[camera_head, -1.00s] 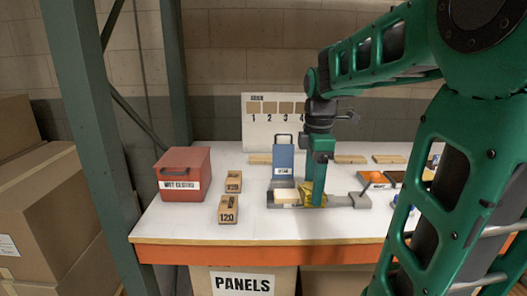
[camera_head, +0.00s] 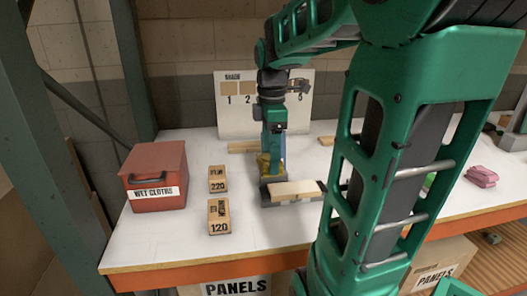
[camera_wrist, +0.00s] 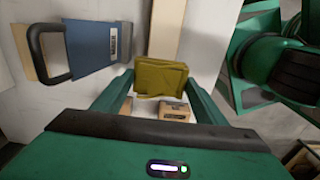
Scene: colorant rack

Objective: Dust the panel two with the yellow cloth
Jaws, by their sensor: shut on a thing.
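My gripper (camera_head: 272,172) is shut on the yellow cloth (camera_head: 264,164), low over the bench. In the wrist view the folded cloth (camera_wrist: 162,78) sits between the fingertips. A pale wooden panel (camera_head: 296,189) lies on a grey holder at the bench's middle. The gripper and cloth are at the panel's left rear end; I cannot tell whether the cloth touches it. No number shows on this panel. The upright shade board (camera_head: 235,118) behind carries numbered swatches, with 1, 2 and 5 visible; my arm hides the rest.
A red wet-cloths box (camera_head: 155,178) and blocks marked 220 (camera_head: 217,179) and 120 (camera_head: 219,217) stand left. A blue handled tool (camera_wrist: 92,45) is close to my gripper. Wooden strips (camera_head: 250,147) lie behind. Pink cloths (camera_head: 482,177) lie far right.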

